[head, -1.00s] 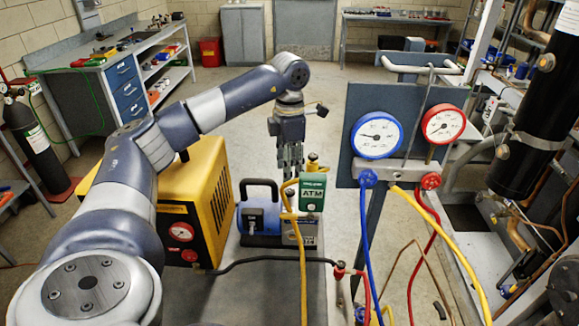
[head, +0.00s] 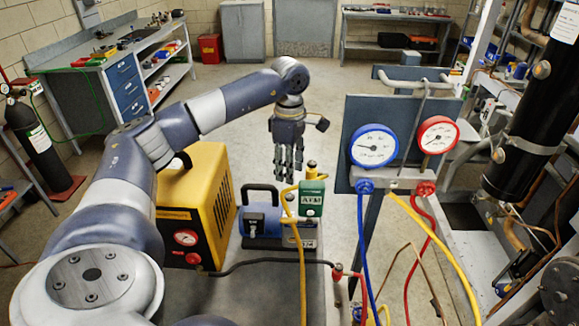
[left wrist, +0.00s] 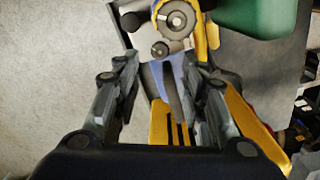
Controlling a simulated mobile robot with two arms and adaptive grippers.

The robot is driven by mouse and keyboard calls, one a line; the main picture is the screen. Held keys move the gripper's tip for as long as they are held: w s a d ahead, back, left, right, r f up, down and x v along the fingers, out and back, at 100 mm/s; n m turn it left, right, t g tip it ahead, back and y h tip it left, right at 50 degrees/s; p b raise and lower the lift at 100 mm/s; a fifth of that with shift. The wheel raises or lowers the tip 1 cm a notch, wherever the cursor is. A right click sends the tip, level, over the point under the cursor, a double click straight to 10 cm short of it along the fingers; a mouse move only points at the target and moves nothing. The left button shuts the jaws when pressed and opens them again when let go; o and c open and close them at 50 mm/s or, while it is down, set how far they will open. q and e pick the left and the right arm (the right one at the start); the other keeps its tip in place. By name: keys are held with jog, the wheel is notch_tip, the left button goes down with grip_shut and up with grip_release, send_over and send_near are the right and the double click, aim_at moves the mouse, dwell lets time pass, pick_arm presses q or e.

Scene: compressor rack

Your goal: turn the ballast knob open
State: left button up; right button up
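The blue vacuum pump (head: 262,222) with a black handle stands on the grey cart top, next to the yellow machine. A green ATM tag (head: 312,198) is at its right end, by a yellow-banded fitting. My left gripper (head: 289,172) points down just above and behind the pump's right end. In the left wrist view its fingers (left wrist: 166,88) are apart with nothing between them. Beyond the fingertips are a round grey knob-like part (left wrist: 176,19) and a smaller dark knob (left wrist: 160,49); I cannot tell which is the ballast knob. My right gripper is out of view.
A yellow hose (head: 301,262) runs down the pump's front. The yellow machine (head: 178,210) stands to its left. A panel with a blue gauge (head: 374,146), a red gauge (head: 437,135) and several hoses stands close on the right. Open floor lies behind.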

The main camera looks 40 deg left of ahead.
aim_at(289, 194)
pick_arm(q)
notch_tip(289, 194, down, 9)
jog(key=b, duration=0.6)
jog(key=shift+r+b, duration=0.15)
jog(key=shift+b, duration=0.15)
jog(key=m, duration=0.2)
jog(key=shift+m+b, duration=0.3)
jog(key=shift+m, duration=0.1)
jog(key=shift+r+m, duration=0.25)
jog(key=shift+m, duration=0.35)
jog(key=shift+d+m+p, duration=0.1)
jog(key=shift+m+p, duration=0.25)
jog(key=shift+m, duration=0.15)
jog(key=shift+r+m, duration=0.1)
jog(key=shift+m, duration=0.7)
jog(key=shift+a+m, duration=0.2)
jog(key=shift+m, duration=0.4)
jog(key=shift+w+p, duration=0.1)
jog(key=shift+p, duration=0.2)
